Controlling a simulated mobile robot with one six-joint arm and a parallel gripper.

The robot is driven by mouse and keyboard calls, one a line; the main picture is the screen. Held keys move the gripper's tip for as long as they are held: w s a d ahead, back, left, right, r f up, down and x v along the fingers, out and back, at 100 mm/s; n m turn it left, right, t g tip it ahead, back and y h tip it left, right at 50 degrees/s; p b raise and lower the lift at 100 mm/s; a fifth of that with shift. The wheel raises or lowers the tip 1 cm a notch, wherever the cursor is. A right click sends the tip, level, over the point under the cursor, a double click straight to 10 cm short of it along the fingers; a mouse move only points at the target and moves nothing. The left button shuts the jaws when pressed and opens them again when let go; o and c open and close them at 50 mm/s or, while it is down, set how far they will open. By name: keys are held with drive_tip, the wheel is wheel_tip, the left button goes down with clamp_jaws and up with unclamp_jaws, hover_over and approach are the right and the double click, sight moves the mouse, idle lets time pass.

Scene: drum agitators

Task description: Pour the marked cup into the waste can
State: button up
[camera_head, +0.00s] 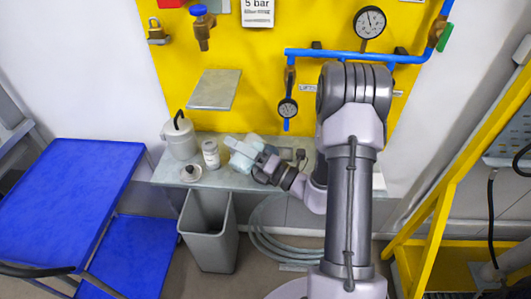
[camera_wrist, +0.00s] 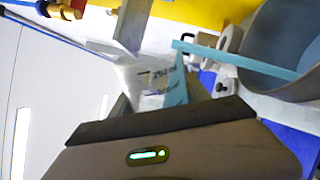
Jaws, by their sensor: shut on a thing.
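My gripper (camera_head: 247,151) is shut on a pale, see-through cup (camera_head: 240,162), held just above the front part of the grey shelf in the head view. In the wrist view the cup (camera_wrist: 152,76) shows as whitish with dark print on its side, beside a light-blue finger. It looks tilted there, and its contents cannot be made out. The grey waste can (camera_head: 208,250) stands open on the floor below the shelf's front edge, below and left of my gripper in the head view.
On the shelf (camera_head: 160,172), left of the cup, are a white jug (camera_head: 180,139), a white jar (camera_head: 210,154) and a small knobbed dish or lid (camera_head: 190,173). A blue bench (camera_head: 75,185) is at left. A coiled hose (camera_head: 268,235) lies right of the can. A yellow frame (camera_head: 437,215) stands at right.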

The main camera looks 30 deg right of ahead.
drive_tip(key=shift+f+m, duration=0.15)
drive_tip(key=shift+m, duration=0.55)
idle(0.5)
drive_tip(key=shift+w+d+r+m+t+h+p, duration=0.15)
drive_tip(key=shift+w+d+r+m+h+p, duration=0.2)
drive_tip(key=shift+m+p, duration=0.3)
drive_tip(key=shift+w+d+r+m+t+h+p, duration=0.15)
drive_tip(key=shift+d+m+p, duration=0.3)
drive_tip(key=shift+p, duration=0.4)
idle(0.3)
drive_tip(key=shift+d+r+m+p, duration=0.15)
drive_tip(key=shift+r+m+p, duration=0.25)
drive_tip(key=shift+m+p, duration=0.75)
idle(0.4)
drive_tip(key=shift+d+f+p, duration=0.1)
drive_tip(key=shift+f+p, duration=0.05)
drive_tip(key=shift+p, duration=0.15)
